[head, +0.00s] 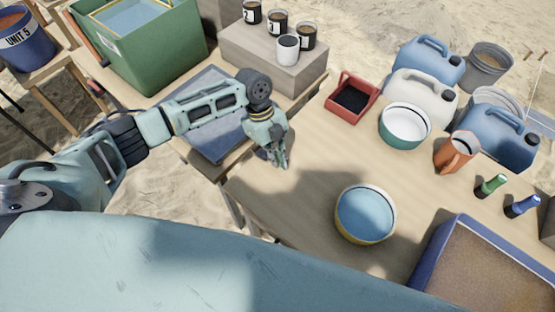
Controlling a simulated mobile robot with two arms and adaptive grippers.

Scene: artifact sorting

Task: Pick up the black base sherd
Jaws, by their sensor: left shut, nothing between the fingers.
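My left gripper (279,160) is low over the left part of the wooden table (310,225), pointing down. Its fingers are together and nothing shows between them. I cannot make out a black base sherd for sure. A small dark patch beside the fingers is too small to tell apart from the gripper. A red open tray (372,86) with a black inside stands right of and behind the gripper. My right gripper is not in view.
A white-and-green bowl (404,144), an orange jug (456,152) and several jerrycans are at right. Numbered cups stand on a grey block (262,62). Table between gripper and basin is clear.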

